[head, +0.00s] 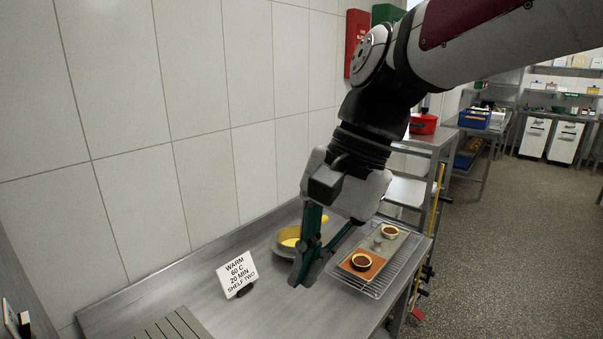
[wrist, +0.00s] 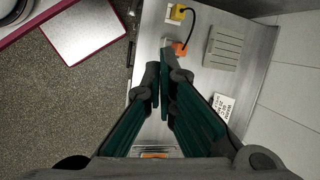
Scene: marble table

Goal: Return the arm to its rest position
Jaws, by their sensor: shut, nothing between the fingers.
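My gripper (head: 303,278) hangs from my arm, pointing down over the steel counter (head: 190,285). Its dark green fingers are shut with nothing between them. The fingertips also show close together in the wrist view (wrist: 161,75), with the counter below them. In the head view my gripper partly covers a bowl with yellow contents (head: 289,242) behind it. My arm reaches in from the upper right.
A white sign (head: 237,274) stands left of my gripper. A wire rack (head: 384,287) to the right carries small dishes, one on an orange board (head: 361,265). A slatted grey board (wrist: 223,48) lies on the counter. A tiled wall (head: 120,110) stands behind; open floor (head: 510,240) lies right.

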